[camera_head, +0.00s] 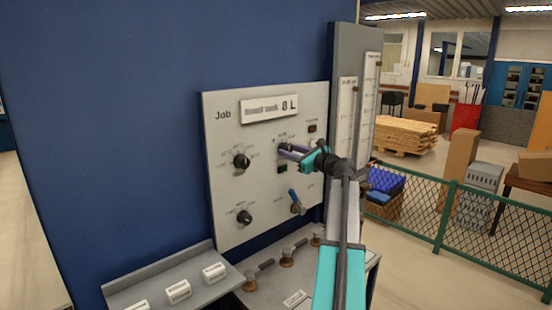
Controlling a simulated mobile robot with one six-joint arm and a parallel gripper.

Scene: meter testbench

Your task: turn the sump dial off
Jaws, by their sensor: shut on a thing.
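My gripper (284,149) reaches in from the right and is shut on a control at the panel's upper middle. The fingers hide most of that control, so its pointer position does not show.
A blue-handled lever (294,198) sits below my gripper. Two tall gauges (345,110) stand at the panel's right. A green mesh fence (470,222) runs at right.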

